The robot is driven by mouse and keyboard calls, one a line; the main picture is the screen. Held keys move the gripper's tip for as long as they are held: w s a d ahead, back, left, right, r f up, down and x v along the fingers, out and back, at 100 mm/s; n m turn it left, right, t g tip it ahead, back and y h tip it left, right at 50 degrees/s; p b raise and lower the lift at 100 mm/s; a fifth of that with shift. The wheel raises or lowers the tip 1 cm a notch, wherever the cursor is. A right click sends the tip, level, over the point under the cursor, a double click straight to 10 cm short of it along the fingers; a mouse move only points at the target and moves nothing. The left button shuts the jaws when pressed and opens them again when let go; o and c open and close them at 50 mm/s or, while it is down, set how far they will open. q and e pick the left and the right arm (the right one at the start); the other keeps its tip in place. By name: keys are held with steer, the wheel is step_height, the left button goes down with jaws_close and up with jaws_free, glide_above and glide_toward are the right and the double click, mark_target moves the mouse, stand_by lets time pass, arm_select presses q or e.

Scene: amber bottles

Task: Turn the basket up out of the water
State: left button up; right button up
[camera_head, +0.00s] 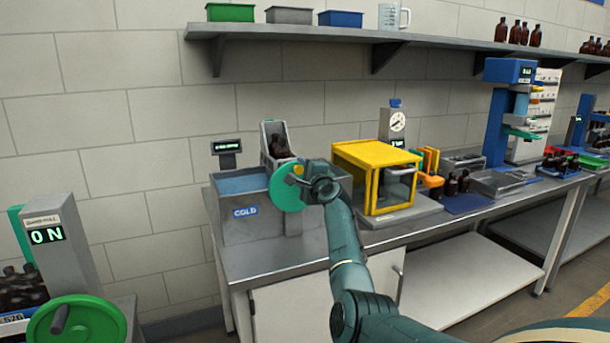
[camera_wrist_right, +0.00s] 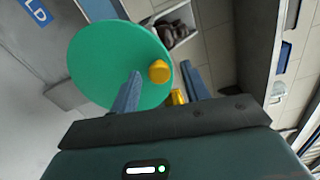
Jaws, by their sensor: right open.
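The basket (camera_head: 275,128) is a grey holder with brown bottles in it. It stands up above the back right end of the grey tank marked COLD (camera_head: 240,228), clear of the blue water (camera_head: 243,184). A green disc (camera_head: 284,190) with a yellow knob is at the tank's right end; the disc (camera_wrist_right: 105,65) and knob (camera_wrist_right: 159,71) also show in the right wrist view. My right gripper (camera_head: 303,180) is at the disc, fingers open and apart, with the knob between and just beyond the fingertips (camera_wrist_right: 161,82). Contact cannot be told. My left gripper is out of view.
A yellow-framed box (camera_head: 376,157) stands close to the right of my right gripper. A small dark display (camera_head: 227,146) is behind the tank. A shelf (camera_head: 300,32) with bins runs above. A green wheel (camera_head: 76,321) is at lower left.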

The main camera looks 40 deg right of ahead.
steer(key=v, duration=1.3)
steer(key=shift+d, duration=0.1)
steer(key=s+a+f+n+g+y, duration=0.2)
steer(key=s+a+f+n, duration=0.3)
steer(key=a+f+n, duration=0.5)
steer(key=s+a+f+n+g+y, duration=0.15)
steer(key=s+a+f+n, duration=0.45)
steer(key=f, duration=0.7)
steer(key=s+a+f+n+g+y, duration=0.1)
steer(key=s+a+f+n, duration=0.3)
steer(key=s+a, duration=0.5)
steer(key=s+a+f+n+g+y, duration=0.2)
steer(key=s+a+f+n, duration=0.3)
steer(key=s+a+f, duration=0.3)
steer(key=s+a+y, duration=0.1)
steer(key=s, duration=0.2)
steer(key=shift+a, duration=0.25)
